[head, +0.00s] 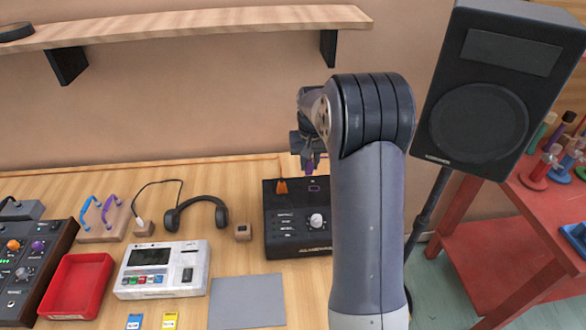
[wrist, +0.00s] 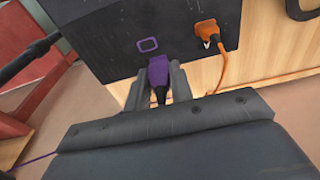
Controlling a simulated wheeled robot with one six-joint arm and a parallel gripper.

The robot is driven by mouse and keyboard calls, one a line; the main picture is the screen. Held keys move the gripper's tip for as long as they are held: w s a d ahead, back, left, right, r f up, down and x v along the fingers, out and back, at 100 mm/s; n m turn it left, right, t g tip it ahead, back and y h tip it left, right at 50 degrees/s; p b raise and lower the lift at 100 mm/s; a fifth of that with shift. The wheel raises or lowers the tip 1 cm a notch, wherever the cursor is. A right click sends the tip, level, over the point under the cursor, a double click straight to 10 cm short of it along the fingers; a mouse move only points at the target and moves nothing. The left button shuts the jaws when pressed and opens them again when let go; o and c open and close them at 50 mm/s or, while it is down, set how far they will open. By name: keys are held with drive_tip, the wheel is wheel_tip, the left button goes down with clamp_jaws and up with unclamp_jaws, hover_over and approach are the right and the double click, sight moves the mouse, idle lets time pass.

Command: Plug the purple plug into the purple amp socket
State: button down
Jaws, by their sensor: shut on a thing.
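The purple plug (wrist: 158,71) is between the two fingers of my gripper (wrist: 157,80) in the wrist view, its purple end pointing at the black amp (wrist: 110,35). The purple-outlined amp socket (wrist: 148,45) is just beyond the plug's tip and looks empty; I cannot tell how wide the gap is. In the head view, my gripper (head: 307,150) is above the back edge of the amp (head: 290,240), with the purple plug (head: 309,164) showing below it. The purple socket (head: 314,188) is on the amp's top. My arm hides the amp's right side.
An orange plug (wrist: 207,30) with its cable sits in the amp beside the purple socket. Headphones (head: 197,212), a white device (head: 162,270) and a red tray (head: 82,285) lie to the left. A speaker (head: 490,90) stands at right, and a shelf (head: 190,27) hangs above.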

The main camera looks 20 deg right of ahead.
drive_tip(key=shift+d+r, duration=0.2)
drive_tip(key=shift+d, duration=0.85)
drive_tip(key=shift+f+b, duration=1.75)
drive_tip(key=shift+f, duration=1.2)
drive_tip(key=shift+f+b, duration=0.7)
drive_tip(key=shift+f, duration=0.65)
drive_tip(key=c, duration=1.2)
unclamp_jaws()
drive_tip(key=shift+o, duration=0.2)
drive_tip(key=shift+r, duration=0.1)
wheel_tip(320, 180, up, 11)
drive_tip(key=s, duration=0.1)
drive_tip(key=shift+s+a+f, duration=0.15)
drive_tip(key=shift+s+f, duration=0.05)
